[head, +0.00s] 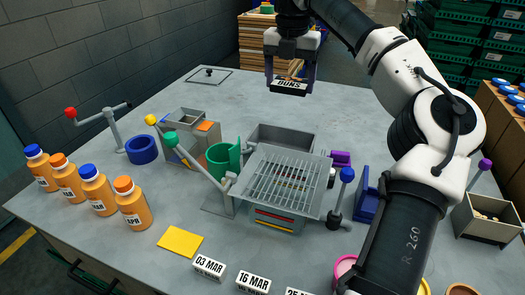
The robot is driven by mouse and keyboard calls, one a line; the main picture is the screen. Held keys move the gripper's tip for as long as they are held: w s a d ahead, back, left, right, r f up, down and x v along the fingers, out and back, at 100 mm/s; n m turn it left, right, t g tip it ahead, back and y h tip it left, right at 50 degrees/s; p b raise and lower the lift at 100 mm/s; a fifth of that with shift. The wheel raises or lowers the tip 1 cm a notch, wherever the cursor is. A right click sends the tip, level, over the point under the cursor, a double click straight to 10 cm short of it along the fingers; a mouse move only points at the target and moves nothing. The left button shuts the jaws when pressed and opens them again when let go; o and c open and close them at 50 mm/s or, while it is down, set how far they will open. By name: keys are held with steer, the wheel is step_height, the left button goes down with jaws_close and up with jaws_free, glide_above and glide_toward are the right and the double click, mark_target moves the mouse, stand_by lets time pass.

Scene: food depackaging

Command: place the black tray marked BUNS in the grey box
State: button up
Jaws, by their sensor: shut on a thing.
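My gripper (290,80) is shut on the black tray marked BUNS (288,88). It holds the tray, label facing the camera, in the air above the far part of the table. An open grey box (282,136) stands below and nearer the camera, behind a slotted grey grate (285,180); its lower part is hidden by the grate. Another small grey box (487,222) with pale bits inside stands at the right edge. I cannot tell the tray's contents from here.
Several orange bottles (98,190) stand at the left. Lever stands with red (71,113), yellow, green and blue knobs surround the grate. A green cup (221,162) and blue holder (366,196) stand nearby. Date blocks (209,268) line the front. The far table is mostly clear.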

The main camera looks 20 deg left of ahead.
steer(key=shift+w+a, duration=0.1)
steer(key=shift+a, duration=0.1)
steer(key=shift+f, duration=0.3)
step_height(320, 180, down, 20)
steer(key=shift+r+p, duration=0.25)
steer(key=shift+p, duration=1)
steer(key=o, duration=1.2)
steer(key=shift+c, duration=0.2)
step_height(320, 180, up, 12)
steer(key=b, duration=0.1)
steer(key=shift+s+r+b, duration=0.15)
steer(key=shift+s+b, duration=0.05)
steer(key=shift+b, duration=0.2)
